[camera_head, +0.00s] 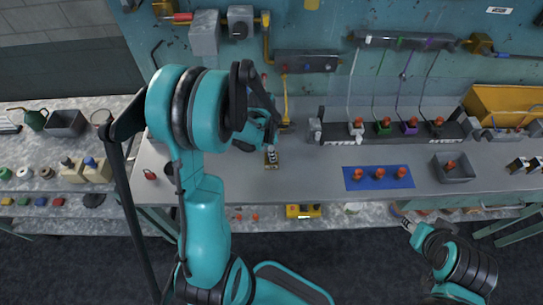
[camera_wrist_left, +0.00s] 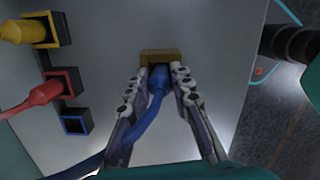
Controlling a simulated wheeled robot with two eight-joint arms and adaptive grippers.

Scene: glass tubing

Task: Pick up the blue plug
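The blue plug (camera_wrist_left: 158,78) sits at a small brown block (camera_wrist_left: 160,56) in the left wrist view, its blue cable running down to the lower left. My left gripper (camera_wrist_left: 161,72) has one finger close on each side of the plug; whether they press on it cannot be told. In the head view the brown block (camera_head: 271,164) stands on the bench below my left gripper (camera_head: 270,150), and the plug cannot be made out. An empty blue-rimmed socket (camera_wrist_left: 75,123) lies left of the gripper. My right gripper (camera_head: 405,222) is off the bench's front edge, away from the plug.
Red (camera_wrist_left: 38,98) and yellow (camera_wrist_left: 22,32) plugs sit at sockets left of my left gripper. On the bench (camera_head: 315,180) are a blue mat (camera_head: 378,186) with several orange-topped pieces, a grey bin (camera_head: 453,172) and a black rack with several cabled plugs. The bench front near the block is clear.

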